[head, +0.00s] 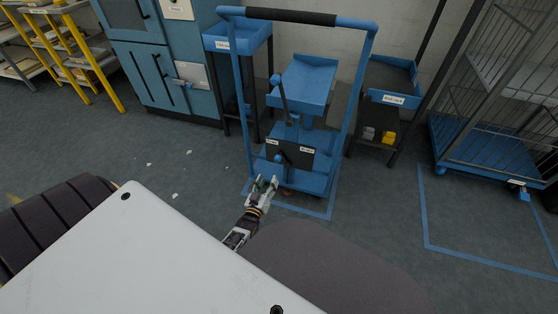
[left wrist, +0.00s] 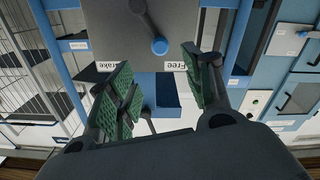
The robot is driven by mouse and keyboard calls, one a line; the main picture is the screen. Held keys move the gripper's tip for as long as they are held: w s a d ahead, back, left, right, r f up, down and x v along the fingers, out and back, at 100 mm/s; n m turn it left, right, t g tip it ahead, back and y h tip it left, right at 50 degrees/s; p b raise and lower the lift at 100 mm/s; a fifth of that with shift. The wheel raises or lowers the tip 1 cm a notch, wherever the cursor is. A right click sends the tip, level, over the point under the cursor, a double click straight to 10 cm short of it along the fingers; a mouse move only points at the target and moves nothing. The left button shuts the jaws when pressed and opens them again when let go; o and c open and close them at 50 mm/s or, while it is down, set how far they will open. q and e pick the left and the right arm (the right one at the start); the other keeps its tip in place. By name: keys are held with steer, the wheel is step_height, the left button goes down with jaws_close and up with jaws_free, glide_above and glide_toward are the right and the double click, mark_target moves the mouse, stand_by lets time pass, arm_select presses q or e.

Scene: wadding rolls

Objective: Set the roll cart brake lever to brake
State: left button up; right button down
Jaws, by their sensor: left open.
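The blue roll cart (head: 318,178) stands ahead with its tall push handle. A dark plate (head: 300,158) low on it carries two small labels; in the left wrist view they read Brake (left wrist: 107,67) and Free (left wrist: 175,66). The brake lever has a blue knob (head: 280,158), which also shows in the left wrist view (left wrist: 159,47). The knob lies nearer the Free label. My left gripper (head: 265,182) is open and empty, just short of the plate, with the knob apart from and beyond its green-padded fingers (left wrist: 156,68). My right gripper is out of view.
A second, longer lever with a blue knob (head: 276,78) rises from the cart. The floor left of the cart is mostly clear.

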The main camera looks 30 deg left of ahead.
mark_target(277, 161)
arm_select(q)
steer(key=shift+w+f, duration=0.1)
steer(key=shift+w, duration=0.05)
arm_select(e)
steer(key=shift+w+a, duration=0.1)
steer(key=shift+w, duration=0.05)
arm_select(q)
steer(key=shift+w+a, duration=0.1)
steer(key=shift+b+x, duration=1.7)
steer(key=shift+x, duration=2.5)
steer(key=shift+b+x, duration=1.05)
steer(key=shift+x, duration=1.55)
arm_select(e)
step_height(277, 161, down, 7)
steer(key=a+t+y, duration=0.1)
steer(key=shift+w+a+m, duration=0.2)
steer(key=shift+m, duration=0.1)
arm_select(q)
steer(key=shift+a, duration=0.1)
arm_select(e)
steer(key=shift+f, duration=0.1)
arm_select(q)
jaws_close()
